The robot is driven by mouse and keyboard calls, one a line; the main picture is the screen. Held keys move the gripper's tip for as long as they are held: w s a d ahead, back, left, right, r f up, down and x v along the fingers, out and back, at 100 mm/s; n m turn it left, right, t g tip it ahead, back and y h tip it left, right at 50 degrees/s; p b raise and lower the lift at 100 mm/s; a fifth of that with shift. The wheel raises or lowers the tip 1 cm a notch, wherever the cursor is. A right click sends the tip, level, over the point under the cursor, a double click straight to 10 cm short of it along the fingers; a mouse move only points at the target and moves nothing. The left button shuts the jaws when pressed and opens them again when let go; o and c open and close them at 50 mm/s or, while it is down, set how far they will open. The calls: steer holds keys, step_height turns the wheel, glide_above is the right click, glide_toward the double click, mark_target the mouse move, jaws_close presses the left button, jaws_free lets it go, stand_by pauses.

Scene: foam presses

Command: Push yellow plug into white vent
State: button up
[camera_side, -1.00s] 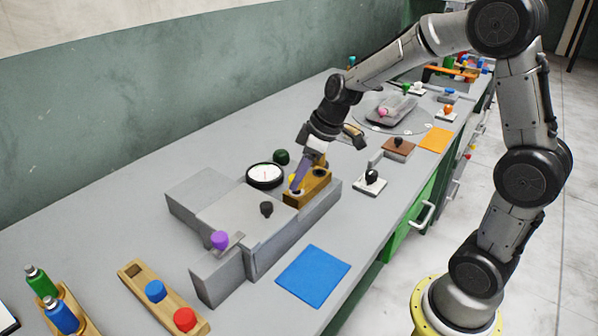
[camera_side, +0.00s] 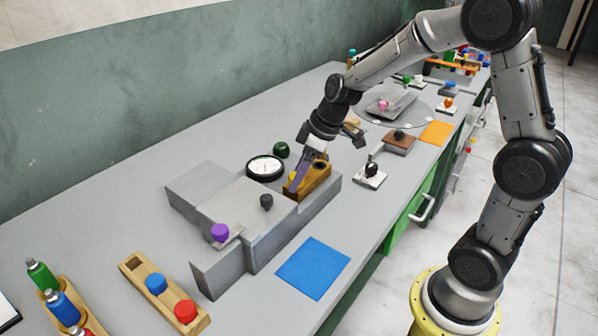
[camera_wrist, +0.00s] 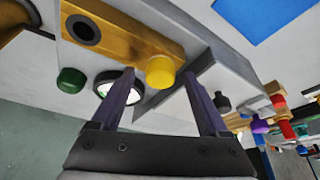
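The yellow plug (camera_wrist: 160,72) stands at one end of a tan block (camera_wrist: 125,38) with a dark hole at its other end. In the side view the plug (camera_side: 292,177) is mostly hidden by a finger. My gripper (camera_wrist: 160,76) is open, its two purple fingers on either side of the plug with gaps in the wrist view. In the side view my gripper (camera_side: 296,187) points down at the tan block (camera_side: 318,178). I cannot tell which thing is the white vent; a white base (camera_side: 369,182) with a black knob stands right of the block.
A dark green knob (camera_side: 281,150) is behind the block. A blue mat (camera_side: 313,268) lies in front. A brown base (camera_side: 399,145) stands farther right.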

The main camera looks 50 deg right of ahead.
steer(key=v, duration=1.4)
steer(key=s+a+r+n+t, duration=0.1)
steer(key=s+a+r, duration=0.4)
steer(key=s, duration=0.4)
steer(key=s+f+m+h, duration=0.2)
steer(key=s+f+m, duration=0.4)
steer(key=s, duration=0.3)
steer(key=shift+s+a+f+t, duration=0.2)
steer(key=shift+s+f+t, duration=0.15)
steer(key=shift+f, duration=0.55)
